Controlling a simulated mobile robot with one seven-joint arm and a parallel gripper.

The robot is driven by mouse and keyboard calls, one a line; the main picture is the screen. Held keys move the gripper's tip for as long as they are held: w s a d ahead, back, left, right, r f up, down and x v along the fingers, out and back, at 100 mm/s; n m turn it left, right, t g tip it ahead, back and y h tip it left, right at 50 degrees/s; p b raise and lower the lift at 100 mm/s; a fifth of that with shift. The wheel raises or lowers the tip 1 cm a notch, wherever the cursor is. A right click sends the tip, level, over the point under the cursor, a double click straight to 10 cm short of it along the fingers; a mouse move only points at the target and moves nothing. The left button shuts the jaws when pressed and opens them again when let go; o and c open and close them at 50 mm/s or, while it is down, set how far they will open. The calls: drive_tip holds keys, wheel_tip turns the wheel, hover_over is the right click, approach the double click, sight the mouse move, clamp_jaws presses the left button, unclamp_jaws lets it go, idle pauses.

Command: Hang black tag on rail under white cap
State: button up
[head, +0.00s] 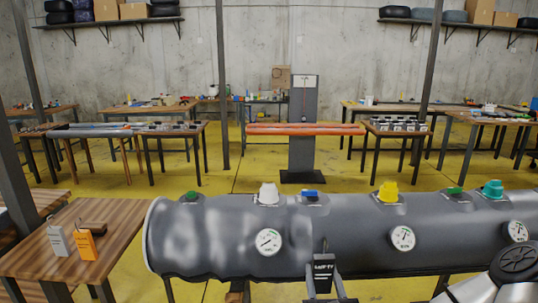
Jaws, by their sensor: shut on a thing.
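The black tag (323,278) with pale lettering is upright in front of the large dark grey tube (340,225), right of centre-bottom. My gripper (325,268) is shut on it. The white cap (268,193) stands on top of the tube, left of and above the tag. A round white gauge (268,242) sits on the tube's front below this cap. I cannot make out a rail under the white cap. The tag overlaps the tube in the picture; whether it touches the tube cannot be told.
A yellow cap (388,192) and a teal cap (492,188) stand farther right on the tube. A wooden table (35,262) at left bears a white tag (57,242) and an orange tag (84,243). Posts and tables stand behind. Part of my arm is at lower right.

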wheel_tip(320, 180, down, 17)
drive_tip(key=b, duration=1.4)
